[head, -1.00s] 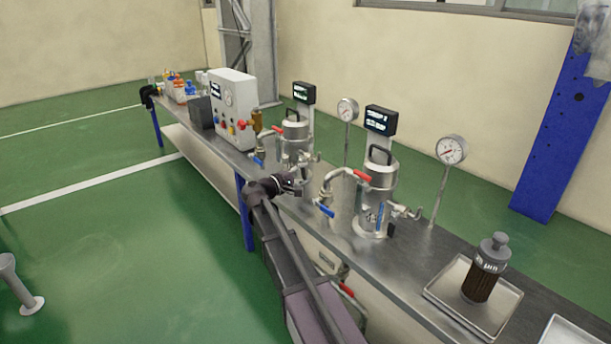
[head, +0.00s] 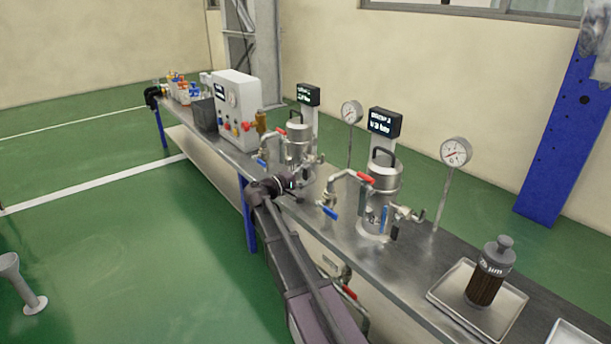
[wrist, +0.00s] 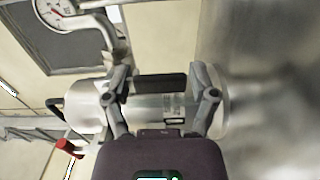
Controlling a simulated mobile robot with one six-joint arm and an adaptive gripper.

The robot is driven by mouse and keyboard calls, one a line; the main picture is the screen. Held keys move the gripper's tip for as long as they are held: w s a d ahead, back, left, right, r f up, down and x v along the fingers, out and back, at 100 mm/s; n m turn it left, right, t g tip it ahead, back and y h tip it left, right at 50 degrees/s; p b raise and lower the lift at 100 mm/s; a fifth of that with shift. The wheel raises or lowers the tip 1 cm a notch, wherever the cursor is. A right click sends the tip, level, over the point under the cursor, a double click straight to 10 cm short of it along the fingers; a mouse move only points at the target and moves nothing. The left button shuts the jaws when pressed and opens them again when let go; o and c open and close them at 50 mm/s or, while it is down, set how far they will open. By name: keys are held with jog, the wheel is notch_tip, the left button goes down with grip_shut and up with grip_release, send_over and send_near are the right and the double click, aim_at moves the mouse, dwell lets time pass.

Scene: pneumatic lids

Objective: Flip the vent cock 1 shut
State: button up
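Two steel vessels stand on the bench: the farther one (head: 298,143) and the nearer one (head: 383,187). Each has a small outlet cock on its right side. I cannot read for certain which one is number 1. My gripper (head: 290,185) is low in front of the farther vessel. In the wrist view my gripper (wrist: 162,98) is open, with its two fingers apart on either side of a black lever (wrist: 160,82). The lever lies across the gap in front of the silver vessel body (wrist: 150,112). I cannot tell whether either finger touches it.
Red levers (head: 366,178) and blue levers (head: 330,212) sit on the pipework close by. Pressure gauges (head: 455,152) stand on thin posts behind. A control box (head: 236,108) is to the left. A tray (head: 455,305) with a dark filter (head: 490,272) is at the right.

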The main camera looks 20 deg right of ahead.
aim_at(312, 230)
jog(key=shift+o, duration=0.2)
jog(key=shift+s+a, duration=0.1)
jog(key=shift+a, duration=0.1)
jog(key=v, duration=1.1)
jog(key=shift+s+a, duration=0.15)
jog(key=shift+a, duration=0.2)
jog(key=shift+d, duration=0.1)
jog(key=s+d+f+g+y+p, duration=0.1)
jog(key=s+f+y+p, duration=0.1)
jog(key=s, duration=0.2)
jog(key=s+d+f+m+g+y+p, duration=0.1)
jog(key=s+d+f+y+p, duration=0.1)
jog(key=s, duration=0.3)
jog(key=s+d+f+m+g+y+p, duration=0.1)
jog(key=s+d+f+g+y+p, duration=0.1)
jog(key=s+y, duration=0.2)
jog(key=shift+s+d+f+p, duration=0.1)
jog(key=shift+s+d+p, duration=0.05)
jog(key=shift+d+p, duration=0.15)
jog(key=s+a+m+g+y+p, duration=0.1)
jog(key=s+a+y+p, duration=0.2)
jog(key=s+y, duration=0.25)
jog(key=s+a+m+g+y+p, duration=0.1)
jog(key=s+a+y+p, duration=0.25)
jog(key=s, duration=0.35)
notch_tip(312, 230, up, 38)
jog(key=p, duration=3.7)
jog(key=shift+s+d, duration=0.15)
jog(key=shift+d, duration=0.15)
